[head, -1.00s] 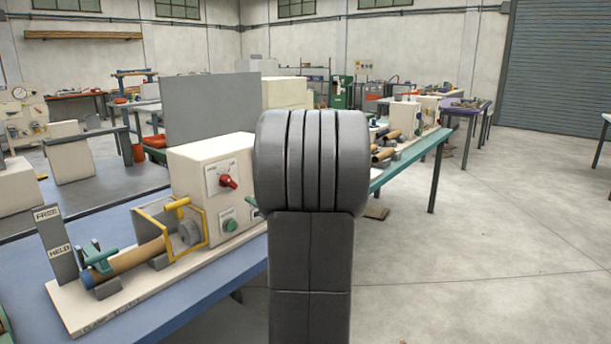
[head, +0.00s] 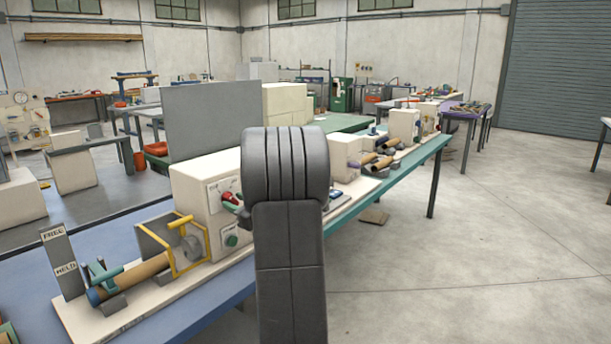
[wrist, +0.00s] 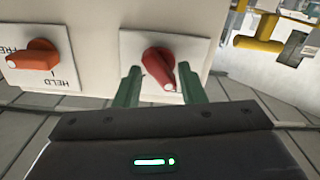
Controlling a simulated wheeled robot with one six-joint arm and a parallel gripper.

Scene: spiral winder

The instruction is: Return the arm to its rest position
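My gripper (wrist: 158,72) shows in the wrist view as two green fingers standing apart. They are on either side of a red knob (wrist: 158,66) on a white plate, and I see no clear grip on it. In the head view the same knob (head: 229,197) is on the front of a cream machine box (head: 200,190). A green finger shows beside it there; the rest of my gripper is hidden behind my own dark arm.
An orange knob (wrist: 34,56) with a HELD label is left of the red one in the wrist view. A yellow guard (head: 188,247), a brown tube (head: 140,272) and a FREE/HELD sign (head: 62,260) stand on the blue bench (head: 205,308). Open floor (head: 470,250) lies at right.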

